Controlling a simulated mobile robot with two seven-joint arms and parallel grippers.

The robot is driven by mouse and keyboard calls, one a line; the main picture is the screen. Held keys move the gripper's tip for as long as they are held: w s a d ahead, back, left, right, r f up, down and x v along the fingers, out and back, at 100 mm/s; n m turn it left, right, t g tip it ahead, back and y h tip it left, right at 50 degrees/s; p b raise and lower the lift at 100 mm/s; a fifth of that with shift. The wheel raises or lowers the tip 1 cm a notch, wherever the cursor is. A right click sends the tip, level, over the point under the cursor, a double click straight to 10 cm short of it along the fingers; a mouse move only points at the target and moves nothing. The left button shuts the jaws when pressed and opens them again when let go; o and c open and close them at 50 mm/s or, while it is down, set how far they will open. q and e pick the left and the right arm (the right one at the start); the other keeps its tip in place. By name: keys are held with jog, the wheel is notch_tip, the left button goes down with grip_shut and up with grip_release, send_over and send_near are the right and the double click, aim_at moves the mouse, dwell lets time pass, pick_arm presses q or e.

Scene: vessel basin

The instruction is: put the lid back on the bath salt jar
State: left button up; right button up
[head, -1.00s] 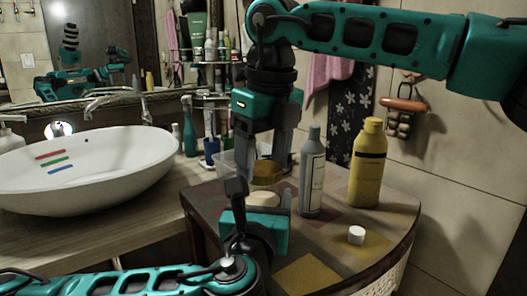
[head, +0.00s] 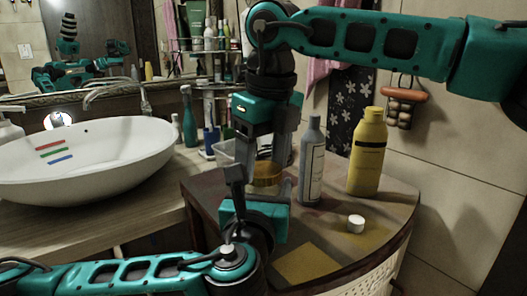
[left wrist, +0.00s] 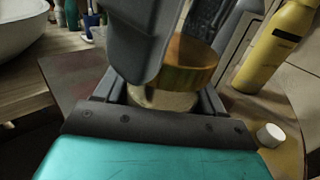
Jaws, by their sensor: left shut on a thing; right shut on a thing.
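The amber-brown lid (head: 266,175) is in my right gripper (head: 267,160), which is shut on it from above. My left gripper (head: 260,197) is shut on the pale bath salt jar (left wrist: 160,99), below the lid. In the left wrist view the lid (left wrist: 192,63) sits directly over the jar and looks a little tilted and offset to the right. Whether it touches the jar's rim cannot be told. A grey finger covers part of the jar and lid there, and the jar is mostly hidden in the head view.
A grey bottle (head: 311,165), a yellow bottle (head: 367,155) and a small white cap (head: 355,223) stand on the corner table, right of the grippers. A yellow patch (head: 309,264) lies at the table's front. The white basin (head: 90,170) is at the left.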

jog(key=shift+f, duration=0.85)
dwell(1.0)
jog(key=shift+r, duration=0.35)
jog(key=shift+s+f, duration=0.1)
jog(key=shift+f, duration=0.5)
dwell(2.0)
jog(key=shift+r, duration=0.4)
jog(key=shift+r, duration=0.6)
dwell(0.6)
